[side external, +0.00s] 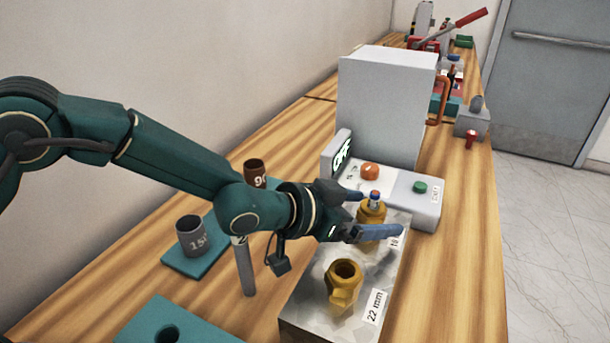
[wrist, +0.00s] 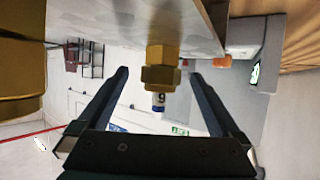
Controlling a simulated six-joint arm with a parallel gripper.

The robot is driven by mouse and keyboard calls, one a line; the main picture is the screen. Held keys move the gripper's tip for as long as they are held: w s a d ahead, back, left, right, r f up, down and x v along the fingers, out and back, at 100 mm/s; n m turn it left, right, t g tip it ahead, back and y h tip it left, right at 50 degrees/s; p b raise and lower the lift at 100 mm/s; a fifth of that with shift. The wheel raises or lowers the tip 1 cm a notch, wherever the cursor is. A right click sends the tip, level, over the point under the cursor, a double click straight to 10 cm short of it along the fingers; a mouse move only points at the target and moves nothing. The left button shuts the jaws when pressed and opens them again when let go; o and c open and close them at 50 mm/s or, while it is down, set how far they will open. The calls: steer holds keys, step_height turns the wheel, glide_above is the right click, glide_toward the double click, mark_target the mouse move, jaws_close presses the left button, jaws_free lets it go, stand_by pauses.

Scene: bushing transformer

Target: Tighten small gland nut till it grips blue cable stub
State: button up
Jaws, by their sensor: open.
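The small brass gland (side external: 370,223) stands upright on the metal plate (side external: 309,304), partly hidden by my gripper. Its gland nut shows in the wrist view (wrist: 160,76). The blue cable stub (side external: 375,197) sticks out of the nut's top; in the wrist view the stub (wrist: 158,99) has a white band with a dark mark. My gripper (side external: 376,212) is open, with a finger on either side of the small gland. In the wrist view the fingers (wrist: 159,77) show clear gaps to the nut on both sides.
A larger brass gland (side external: 344,288) with an open top stands nearer, by a "22 mm" label (side external: 374,307). Grey (side external: 191,237) and brown (side external: 255,172) cups stand left.

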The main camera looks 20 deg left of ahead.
mark_target(361, 208)
steer(key=shift+v, duration=2.45)
steer(key=shift+w+a+r, duration=0.1)
steer(key=shift+w+a, duration=0.05)
steer(key=shift+a, duration=0.05)
steer(key=shift+a+r+n+t+y, duration=0.25)
steer(key=shift+n+t+y, duration=0.15)
steer(key=shift+y, duration=0.1)
steer(key=shift+s+a+r+n+t+y, duration=0.15)
steer(key=shift+s+n+y, duration=0.15)
steer(key=shift+s, duration=0.25)
steer(key=shift+s+a+r+n+t+y, duration=0.15)
steer(key=shift+s+n+y, duration=0.15)
steer(key=shift+s, duration=0.3)
steer(key=shift+s+d+r, duration=0.15)
steer(key=shift+s+d, duration=0.15)
steer(key=shift+s, duration=0.45)
steer(key=shift+d, duration=0.2)
steer(key=shift+w+d, duration=0.15)
steer(key=shift+w, duration=0.05)
steer(key=shift+x, duration=4.65)
